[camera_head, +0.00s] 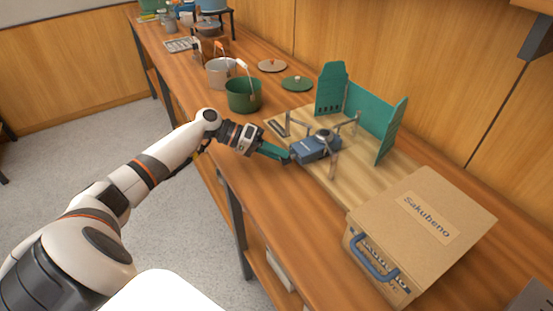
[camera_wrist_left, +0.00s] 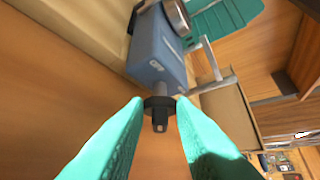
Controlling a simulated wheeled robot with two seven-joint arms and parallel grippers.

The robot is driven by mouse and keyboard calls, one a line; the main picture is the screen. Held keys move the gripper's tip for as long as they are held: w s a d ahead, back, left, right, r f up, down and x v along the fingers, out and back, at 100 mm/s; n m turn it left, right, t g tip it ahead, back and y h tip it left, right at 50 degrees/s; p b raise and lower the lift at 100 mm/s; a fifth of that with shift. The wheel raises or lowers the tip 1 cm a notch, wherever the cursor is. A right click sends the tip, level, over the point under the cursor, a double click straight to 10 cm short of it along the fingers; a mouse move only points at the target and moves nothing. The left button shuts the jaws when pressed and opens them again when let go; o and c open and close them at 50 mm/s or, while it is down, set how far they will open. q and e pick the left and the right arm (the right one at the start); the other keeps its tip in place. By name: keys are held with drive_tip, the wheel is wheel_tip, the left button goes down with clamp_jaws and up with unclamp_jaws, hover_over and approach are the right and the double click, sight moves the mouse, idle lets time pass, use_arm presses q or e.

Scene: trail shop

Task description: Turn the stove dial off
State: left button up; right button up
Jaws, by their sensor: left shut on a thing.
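The stove (camera_head: 318,146) is a small blue-grey box with a round burner on top and thin metal legs. It stands on a light wooden board on the bench, and its body fills the upper middle of the left wrist view (camera_wrist_left: 157,50). The black dial (camera_wrist_left: 160,112) sticks out from the stove's near end on a short stem. My left gripper (camera_wrist_left: 160,106) has its teal fingers shut on the dial, one tip at each side. In the head view the left gripper (camera_head: 287,157) reaches in from the left, and its fingers mostly hide the dial. My right gripper is not in view.
A teal windscreen (camera_head: 372,110) stands behind the stove. A cardboard box (camera_head: 425,222) with a blue handle sits at the right front. A green pot (camera_head: 243,96), a grey pot (camera_head: 220,73) and two lids stand farther back. The bench's front left is clear.

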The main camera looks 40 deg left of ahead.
use_arm(q)
drive_tip(key=shift+f+n+h+b, duration=0.25)
drive_tip(key=shift+n+h+b, duration=0.05)
drive_tip(key=shift+h, duration=0.1)
clamp_jaws()
drive_tip(key=o, duration=0.7)
unclamp_jaws()
drive_tip(key=b+v, duration=0.2)
drive_tip(key=v, duration=0.8)
drive_tip(key=shift+a, duration=0.3)
drive_tip(key=shift+s+a+r, duration=0.3)
drive_tip(key=shift+s+a, duration=0.05)
drive_tip(key=shift+a, duration=0.2)
